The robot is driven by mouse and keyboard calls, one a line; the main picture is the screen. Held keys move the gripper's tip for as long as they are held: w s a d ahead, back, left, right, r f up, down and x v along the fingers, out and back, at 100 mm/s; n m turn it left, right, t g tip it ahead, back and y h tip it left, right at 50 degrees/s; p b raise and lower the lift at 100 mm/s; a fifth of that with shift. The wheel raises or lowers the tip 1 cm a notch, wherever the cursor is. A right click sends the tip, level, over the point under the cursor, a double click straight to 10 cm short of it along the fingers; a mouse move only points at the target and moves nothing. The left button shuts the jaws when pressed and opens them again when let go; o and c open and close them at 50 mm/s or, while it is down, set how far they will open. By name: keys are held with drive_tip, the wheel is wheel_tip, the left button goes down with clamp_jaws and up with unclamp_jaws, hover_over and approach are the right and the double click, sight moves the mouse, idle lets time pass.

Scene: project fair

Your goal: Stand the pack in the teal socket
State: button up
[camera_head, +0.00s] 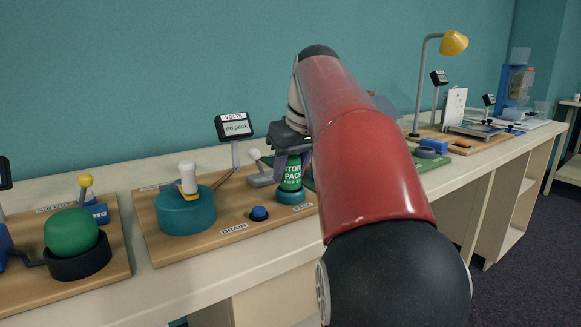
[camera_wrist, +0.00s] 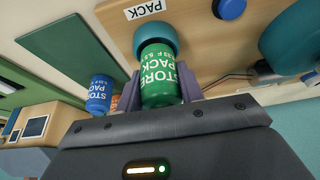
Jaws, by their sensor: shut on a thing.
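My gripper (camera_head: 291,152) is shut on the green store pack (camera_head: 291,175), which stands about upright in the head view. The pack's lower end meets the teal socket (camera_head: 292,197) on the wooden board. In the wrist view the fingers (camera_wrist: 160,86) lie on both sides of the pack (camera_wrist: 161,72), and the teal socket (camera_wrist: 155,35) shows around its far end, by the PACK label. I cannot tell whether the pack is fully seated.
A blue store pack (camera_wrist: 100,95) stands nearby. The board (camera_head: 220,244) also bears a large teal drum (camera_head: 185,213), a blue DRAIN button (camera_head: 259,213) and a volts display (camera_head: 235,126) reading "no pack". A green dome (camera_head: 70,231) is at left.

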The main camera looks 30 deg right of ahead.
drive_tip(key=shift+f+b, duration=0.6)
drive_tip(key=shift+f, duration=0.2)
drive_tip(key=o, duration=0.7)
drive_tip(key=shift+r, duration=0.1)
drive_tip(key=shift+p+v, duration=0.7)
drive_tip(key=shift+v, duration=0.65)
drive_tip(key=v, duration=0.8)
drive_tip(key=shift+s, duration=0.1)
